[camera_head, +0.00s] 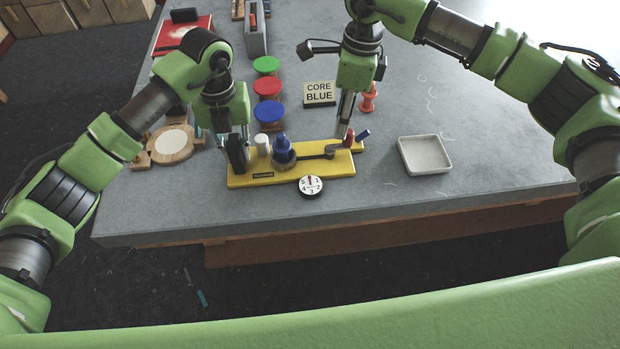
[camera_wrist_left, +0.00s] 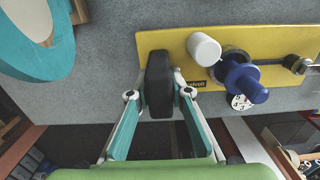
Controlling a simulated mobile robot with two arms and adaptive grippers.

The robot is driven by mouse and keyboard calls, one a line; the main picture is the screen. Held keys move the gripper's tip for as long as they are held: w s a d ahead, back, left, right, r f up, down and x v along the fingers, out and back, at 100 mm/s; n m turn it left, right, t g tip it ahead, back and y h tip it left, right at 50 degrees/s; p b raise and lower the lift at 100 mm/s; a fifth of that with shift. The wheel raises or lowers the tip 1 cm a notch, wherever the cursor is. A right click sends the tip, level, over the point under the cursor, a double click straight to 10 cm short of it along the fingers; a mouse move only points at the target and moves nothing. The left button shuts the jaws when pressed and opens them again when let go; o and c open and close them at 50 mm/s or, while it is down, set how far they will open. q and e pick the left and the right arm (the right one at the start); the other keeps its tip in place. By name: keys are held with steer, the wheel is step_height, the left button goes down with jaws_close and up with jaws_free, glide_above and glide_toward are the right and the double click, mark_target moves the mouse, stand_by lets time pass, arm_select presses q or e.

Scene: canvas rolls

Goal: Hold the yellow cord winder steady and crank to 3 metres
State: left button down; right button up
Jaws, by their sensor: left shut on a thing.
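The yellow cord winder (camera_head: 268,179) lies along the table's near side. My left gripper (camera_head: 236,138) is shut on its upright black grip (camera_wrist_left: 160,75) at the left end, with one finger on each side. A white post (camera_head: 262,144) and a blue spool (camera_head: 284,153) stand to the right of the grip. A dark crank arm (camera_head: 315,153) reaches right to a red knob (camera_head: 349,140). My right gripper (camera_head: 343,128) points down right at the knob; its fingertips are too small to read. The round dial (camera_head: 311,187) in front has a red pointer directed upward.
Green, red and blue discs (camera_head: 268,87) stand behind the winder, beside a "CORE BLUE" sign (camera_head: 319,93). A red-orange spool (camera_head: 368,98) stands behind the knob. A white tray (camera_head: 425,155) is at right; a round wooden piece (camera_head: 172,143) is at left.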

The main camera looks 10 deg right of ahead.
mark_target(349, 131)
steer(key=shift+d+f+h, duration=0.2)
steer(key=shift+d+h, duration=0.4)
steer(key=shift+d, duration=0.3)
steer(key=shift+f, duration=2.5)
jaws_close()
